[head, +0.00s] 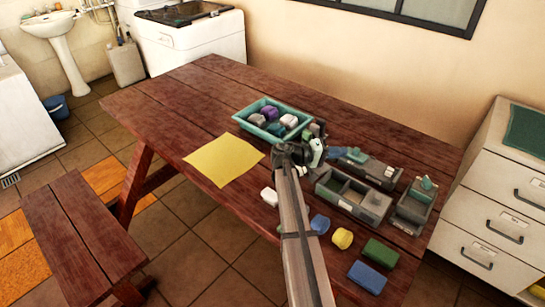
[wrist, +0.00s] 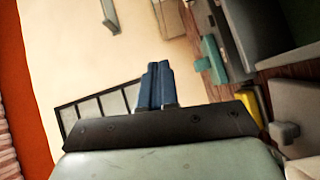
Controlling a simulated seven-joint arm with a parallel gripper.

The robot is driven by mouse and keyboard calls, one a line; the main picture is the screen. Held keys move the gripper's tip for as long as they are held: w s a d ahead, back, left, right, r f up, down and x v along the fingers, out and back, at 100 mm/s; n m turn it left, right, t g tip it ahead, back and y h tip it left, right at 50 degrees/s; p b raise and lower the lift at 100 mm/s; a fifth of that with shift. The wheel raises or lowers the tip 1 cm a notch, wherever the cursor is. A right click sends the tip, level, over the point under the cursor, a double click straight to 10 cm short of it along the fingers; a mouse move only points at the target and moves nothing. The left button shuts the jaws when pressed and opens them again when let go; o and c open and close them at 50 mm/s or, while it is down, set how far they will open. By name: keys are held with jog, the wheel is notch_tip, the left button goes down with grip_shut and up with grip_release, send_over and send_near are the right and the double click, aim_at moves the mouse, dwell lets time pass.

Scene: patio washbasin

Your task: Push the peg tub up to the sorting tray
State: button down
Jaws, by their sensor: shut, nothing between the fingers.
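A teal tub (head: 252,119) with several purple, white, grey and teal pieces in it stands on the table; I take it for the peg tub. A grey tray with compartments (head: 345,205), probably the sorting tray, lies to its right and nearer the front. My gripper shows in the wrist view (wrist: 157,84), with its two blue fingers together and nothing between them. In the head view my wrist is just right of the tub, between it and the grey trays. The fingertips are hard to make out there, and I cannot tell whether they touch the tub.
More grey holders (head: 414,207) with teal pieces stand at the right. A yellow sheet (head: 223,160) lies left of my arm. A white block (head: 269,196), a yellow piece (head: 342,238), a green block (head: 380,253) and blue blocks (head: 367,277) lie along the front.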

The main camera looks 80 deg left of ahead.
jog(key=s+d+f+h, duration=0.1)
jog(key=s+d+f, duration=0.25)
jog(key=s, duration=0.35)
jog(key=s+a+t, duration=0.1)
jog(key=s+a, duration=1.3)
jog(key=s, duration=0.2)
jog(key=shift+n, duration=0.3)
jog(key=f, duration=0.5)
jog(key=shift+w+d+f, duration=0.15)
jog(key=shift+d, duration=0.1)
jog(key=shift+w+d, duration=0.35)
jog(key=shift+d, duration=0.05)
jog(key=shift+w, duration=0.1)
jog(key=w+d, duration=0.5)
jog(key=shift+d, duration=0.1)
jog(key=shift+s, duration=0.1)
